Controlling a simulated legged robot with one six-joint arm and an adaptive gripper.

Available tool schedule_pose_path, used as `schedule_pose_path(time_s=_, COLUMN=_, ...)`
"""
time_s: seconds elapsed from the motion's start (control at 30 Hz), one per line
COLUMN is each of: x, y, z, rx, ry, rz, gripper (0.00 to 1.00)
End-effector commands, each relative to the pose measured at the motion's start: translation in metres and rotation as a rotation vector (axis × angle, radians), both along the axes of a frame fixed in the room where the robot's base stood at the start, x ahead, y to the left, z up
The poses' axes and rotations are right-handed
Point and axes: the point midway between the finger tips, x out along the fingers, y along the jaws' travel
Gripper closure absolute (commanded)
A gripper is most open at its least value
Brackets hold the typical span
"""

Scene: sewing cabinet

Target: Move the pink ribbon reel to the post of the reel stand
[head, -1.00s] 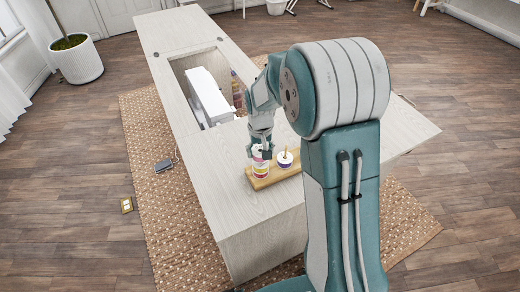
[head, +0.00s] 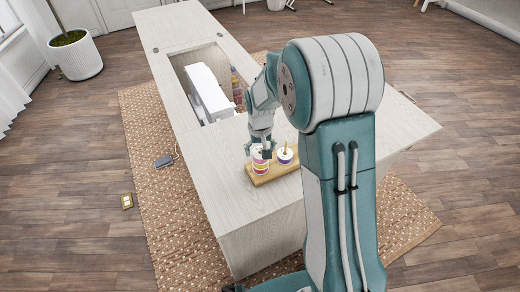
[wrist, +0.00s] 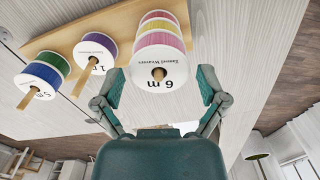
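The reel stand (wrist: 118,22) is a wooden board with upright posts. A stack of reels at its right in the wrist view has a pink ribbon reel (wrist: 160,41) nearest the camera, its white "6 m" face towards me. A yellow band and another pink band lie below it. A post tip (wrist: 158,74) sticks out through its centre. My gripper (wrist: 160,84) is open, one finger on each side of the stack's near face, with visible gaps. In the head view my gripper (head: 258,150) is over the stack (head: 261,166).
The white sewing machine (head: 208,92) stands in the cabinet's opening. The tabletop (head: 235,190) beside the stand is clear.

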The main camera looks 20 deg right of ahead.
Motion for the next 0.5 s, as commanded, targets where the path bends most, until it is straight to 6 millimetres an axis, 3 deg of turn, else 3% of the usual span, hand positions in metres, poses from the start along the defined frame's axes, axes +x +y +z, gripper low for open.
schedule_pose_path(time_s=0.37, x=0.0, y=0.0, z=0.001, rx=0.0, ry=-0.001, rz=0.0, gripper=0.0)
schedule_pose_path(time_s=0.5, x=0.001, y=0.0, z=0.012, rx=0.0, ry=-0.003, rz=0.0, gripper=0.0)
